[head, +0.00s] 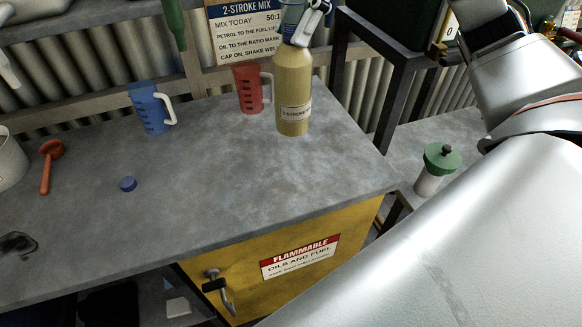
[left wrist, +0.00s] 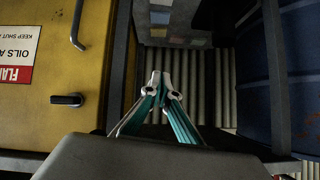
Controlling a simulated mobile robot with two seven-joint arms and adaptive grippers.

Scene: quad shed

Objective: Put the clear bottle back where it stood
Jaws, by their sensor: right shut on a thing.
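The clear bottle (head: 293,92), with yellowish contents and a "2-STROKE" label, is upright at the bench's back right, beside the red jug (head: 248,90). Its base appears at the bench top (head: 215,170); I cannot tell whether it touches. My right gripper (head: 297,30) is at the bottle's top, shut on it, and hides its neck. My left gripper (left wrist: 160,78) shows only in the left wrist view, with its fingertips together and nothing between them, beside the yellow cabinet (left wrist: 95,65).
A blue jug (head: 151,108), blue cap (head: 128,184) and red scoop (head: 49,165) are on the bench. A dark metal frame (head: 395,95) stands right of the bottle. A green-topped container (head: 436,170) is beyond the bench's right edge.

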